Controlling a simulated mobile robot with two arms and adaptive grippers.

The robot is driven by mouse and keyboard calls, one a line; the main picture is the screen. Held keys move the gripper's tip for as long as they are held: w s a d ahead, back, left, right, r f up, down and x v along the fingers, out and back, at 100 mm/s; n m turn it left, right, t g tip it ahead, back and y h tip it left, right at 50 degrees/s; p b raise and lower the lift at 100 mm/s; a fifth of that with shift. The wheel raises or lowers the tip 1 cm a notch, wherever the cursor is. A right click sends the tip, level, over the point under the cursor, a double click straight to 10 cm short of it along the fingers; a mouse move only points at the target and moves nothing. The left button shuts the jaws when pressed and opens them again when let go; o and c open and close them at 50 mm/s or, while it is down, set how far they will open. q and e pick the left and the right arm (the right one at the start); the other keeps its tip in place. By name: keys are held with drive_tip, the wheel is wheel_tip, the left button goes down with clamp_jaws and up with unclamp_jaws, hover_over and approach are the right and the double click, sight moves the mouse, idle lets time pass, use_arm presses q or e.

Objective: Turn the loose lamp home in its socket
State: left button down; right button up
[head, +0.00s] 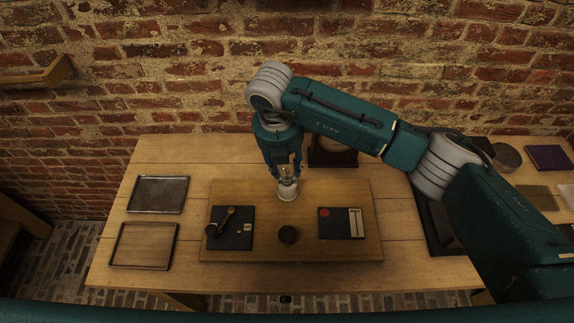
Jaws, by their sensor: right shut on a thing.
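A small clear lamp (287,178) stands in a white round socket (287,191) near the back middle of the raised wooden board (300,252). My right gripper (286,175) comes down from above and is shut on the lamp. The fingers hide much of the lamp, and I cannot tell how deep it sits. My left gripper is not in view.
A metal tray (158,194) and a wooden tray (143,245) lie at left. My arm covers part of the right side.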

drive_tip(key=shift+d+m, duration=0.1)
drive_tip(key=shift+m, duration=0.2)
drive_tip(key=shift+m, duration=1.1)
drive_tip(key=m, duration=0.3)
drive_tip(key=shift+w+g+h, duration=0.15)
drive_tip(key=shift+g+h, duration=0.15)
drive_tip(key=o, duration=1.4)
drive_tip(key=shift+c, duration=0.2)
